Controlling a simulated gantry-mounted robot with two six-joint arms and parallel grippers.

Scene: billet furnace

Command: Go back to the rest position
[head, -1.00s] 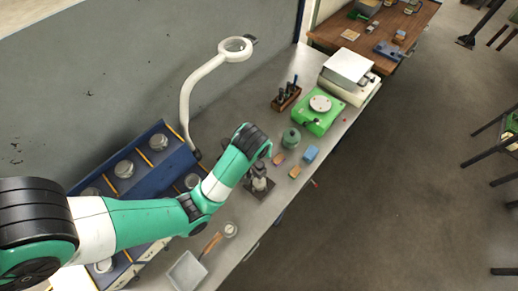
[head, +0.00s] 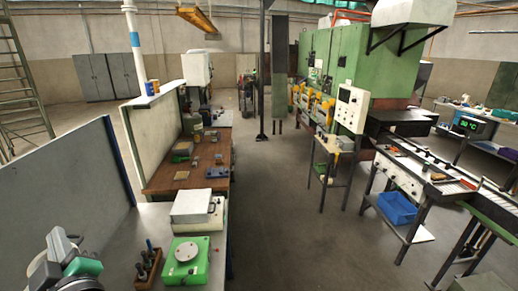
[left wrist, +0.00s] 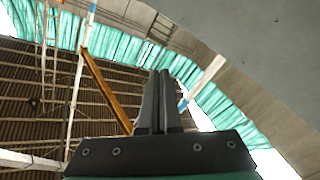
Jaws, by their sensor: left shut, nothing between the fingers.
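My left gripper (left wrist: 160,78) shows in the left wrist view. Its two dark fingers are together, with nothing between them, and point up toward the roof. In the head view, dark and green parts of my left arm show in the lower left corner, and I cannot clearly make out the fingertips there. My right gripper is in neither view now.
A grey bench with a green scale (head: 186,260) and a wooden tool block (head: 147,268) is at the lower left. A brown workbench (head: 187,177) lies beyond. A green furnace (head: 345,50) is farther right. The middle floor is open.

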